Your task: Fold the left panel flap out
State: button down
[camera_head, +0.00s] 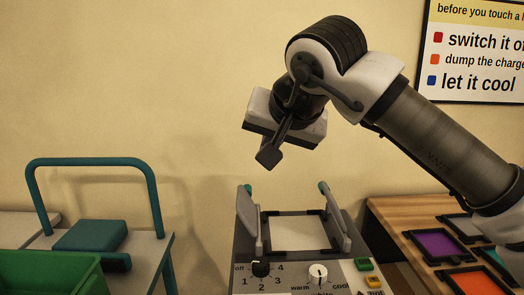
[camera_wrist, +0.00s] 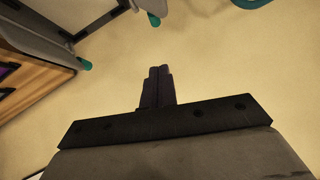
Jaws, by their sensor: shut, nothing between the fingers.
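The light panel (camera_head: 298,234) is the pale square in a dark frame on top of a grey control box. Its left flap (camera_head: 249,218) is a grey plate with a teal tip, standing steeply up along the panel's left side. The right flap (camera_head: 337,216) stands up on the other side. My gripper (camera_head: 268,158) is shut and empty, in the air above the left flap and apart from it. In the wrist view my gripper (camera_wrist: 158,72) shows shut fingers; the left flap's teal tip (camera_wrist: 154,20) is above them and the right flap's tip (camera_wrist: 86,65) to their left.
The control box has a dark knob (camera_head: 261,268), a white knob (camera_head: 318,272) and coloured buttons. At left stand a teal-railed cart (camera_head: 153,252) and a green bin (camera_head: 50,272). At right is a wooden table (camera_head: 391,208) with coloured filters (camera_head: 438,245). A wall stands behind.

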send_over(255, 204)
notch_tip(255, 204, down, 5)
notch_tip(255, 204, down, 3)
jog(key=shift+w+r, duration=0.1)
jog(key=shift+r, duration=0.1)
jog(key=shift+a+f, duration=0.2)
jog(key=shift+f, duration=0.45)
